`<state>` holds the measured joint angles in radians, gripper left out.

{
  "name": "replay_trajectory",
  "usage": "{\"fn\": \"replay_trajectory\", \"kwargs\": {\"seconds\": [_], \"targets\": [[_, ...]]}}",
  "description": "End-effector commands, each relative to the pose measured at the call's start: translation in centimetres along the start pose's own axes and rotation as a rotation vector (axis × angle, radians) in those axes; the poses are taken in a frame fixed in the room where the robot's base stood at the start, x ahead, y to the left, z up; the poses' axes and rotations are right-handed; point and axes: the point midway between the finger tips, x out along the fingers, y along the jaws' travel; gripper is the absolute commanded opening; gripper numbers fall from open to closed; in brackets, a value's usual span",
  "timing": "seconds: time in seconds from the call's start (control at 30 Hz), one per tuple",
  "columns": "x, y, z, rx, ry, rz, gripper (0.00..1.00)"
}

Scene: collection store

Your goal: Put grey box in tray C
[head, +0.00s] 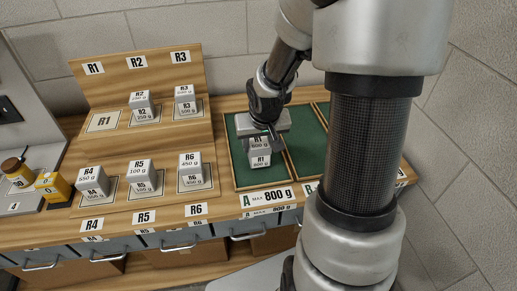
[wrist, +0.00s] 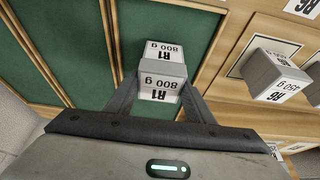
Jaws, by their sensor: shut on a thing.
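More green tray floor (head: 303,140) shows to the right, partly behind my arm. No label C is readable; that side is largely hidden by my arm.
Several other grey boxes stand left of the trays, such as R6 (head: 190,170), R5 (head: 140,177) and R3 (head: 185,100). The R1 place (head: 103,122) is empty. A yellow block (head: 53,187) lies at the far left. Wooden rims (head: 288,178) divide the trays.

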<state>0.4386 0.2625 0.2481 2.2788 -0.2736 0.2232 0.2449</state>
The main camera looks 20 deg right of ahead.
Motion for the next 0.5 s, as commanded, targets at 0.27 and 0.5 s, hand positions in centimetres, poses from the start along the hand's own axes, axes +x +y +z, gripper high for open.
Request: {"fn": "replay_trajectory", "kwargs": {"seconds": [0.27,0.5], "targets": [[1.19,-0.03,0.36,-0.001,0.004,0.000,0.06],[1.53,-0.03,0.60,0.000,0.001,0.000,0.53]]}}
